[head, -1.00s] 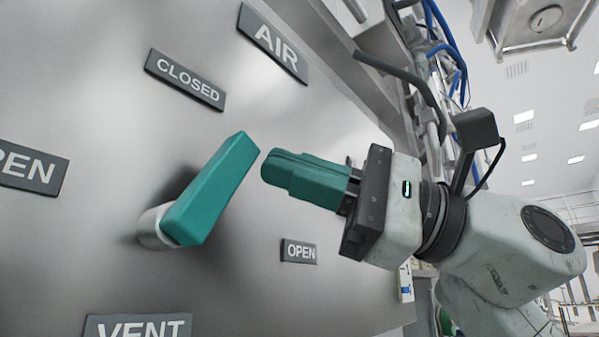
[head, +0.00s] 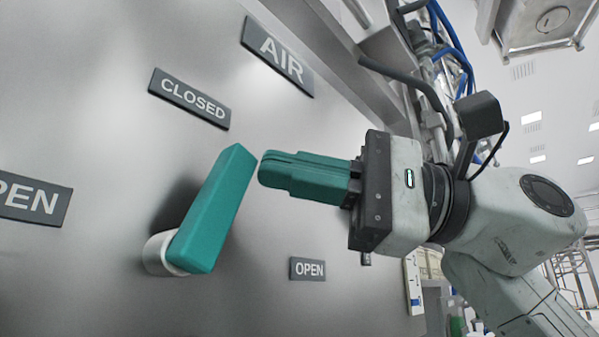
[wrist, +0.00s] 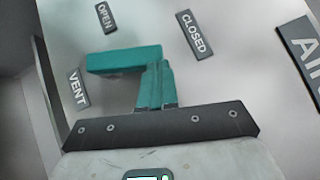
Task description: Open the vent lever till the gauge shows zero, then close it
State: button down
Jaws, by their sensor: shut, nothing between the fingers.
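The teal vent lever (head: 212,212) is on a pale round hub on the grey metal panel (head: 110,190). In the wrist view the lever (wrist: 122,60) lies across the tips of my gripper (wrist: 155,68). The VENT sign (wrist: 78,88) shows there. No gauge is in view.
An AIR sign (head: 278,57) is at the panel's top, and another sign (head: 33,200), partly cut off, is at left. A dark bent bar (head: 405,80) and blue hoses (head: 455,50) are behind my wrist, beyond the panel's edge. The panel around the lever is otherwise bare.

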jog(key=shift+s+a+r+n+h+p, duration=0.4)
jog(key=shift+s+r+n+h+p, duration=0.15)
jog(key=shift+n+h, duration=0.2)
jog(key=shift+s+a+r, duration=0.25)
jog(key=shift+s+a, duration=0.05)
jog(key=shift+s, duration=0.05)
